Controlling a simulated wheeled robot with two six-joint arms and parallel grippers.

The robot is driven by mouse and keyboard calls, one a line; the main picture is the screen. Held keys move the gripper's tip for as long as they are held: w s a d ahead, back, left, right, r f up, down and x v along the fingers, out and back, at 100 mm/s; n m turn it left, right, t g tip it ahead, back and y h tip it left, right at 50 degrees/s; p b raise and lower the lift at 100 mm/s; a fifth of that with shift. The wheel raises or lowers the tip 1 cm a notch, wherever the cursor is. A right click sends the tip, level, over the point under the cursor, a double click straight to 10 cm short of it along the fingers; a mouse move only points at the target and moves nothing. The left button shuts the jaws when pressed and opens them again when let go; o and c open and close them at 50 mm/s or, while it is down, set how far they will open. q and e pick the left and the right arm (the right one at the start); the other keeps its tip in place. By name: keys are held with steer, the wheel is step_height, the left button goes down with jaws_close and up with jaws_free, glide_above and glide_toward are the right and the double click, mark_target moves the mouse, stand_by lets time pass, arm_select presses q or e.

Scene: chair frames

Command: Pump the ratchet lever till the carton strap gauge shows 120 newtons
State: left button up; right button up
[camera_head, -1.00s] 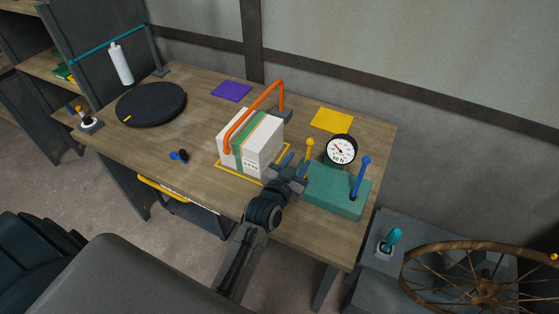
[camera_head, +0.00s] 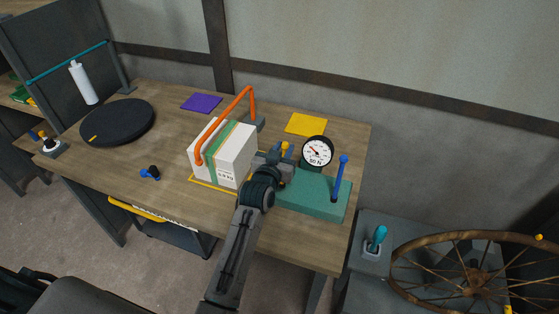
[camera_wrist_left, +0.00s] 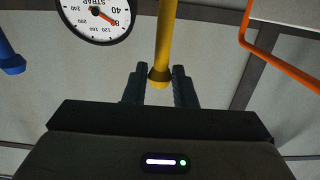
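The green ratchet base (camera_head: 318,198) sits at the table's right end. It carries a yellow lever (camera_head: 287,147), a blue lever (camera_head: 341,175) and a round white gauge (camera_head: 317,151). In the left wrist view the gauge (camera_wrist_left: 97,14) is upside down, its red needle near 80. My left gripper (camera_head: 279,160) is at the yellow lever, mostly hidden by its own arm. In the left wrist view the knob of the yellow lever (camera_wrist_left: 162,50) lies between the fingers (camera_wrist_left: 160,85); whether they press on it is unclear. The white carton (camera_head: 223,152) with a green strap stands left of it. My right gripper is not in view.
An orange bar (camera_head: 228,119) arches over the carton. A yellow square (camera_head: 306,124), a purple square (camera_head: 201,103), a dark round disc (camera_head: 118,122) and a small black-blue piece (camera_head: 151,173) lie on the table. A spoked wheel (camera_head: 477,272) and a teal-handled switch (camera_head: 377,240) are at right.

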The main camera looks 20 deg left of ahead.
arm_select(q)
steer(key=shift+c, duration=0.9)
steer(key=shift+s+r, duration=0.15)
steer(key=shift+s, duration=0.05)
steer(key=s+p, duration=0.2)
steer(key=s, duration=0.3)
steer(key=shift+a, duration=0.1)
steer(key=shift+s+p, duration=0.35)
steer(key=shift+s, duration=0.05)
steer(key=shift+f, duration=0.2)
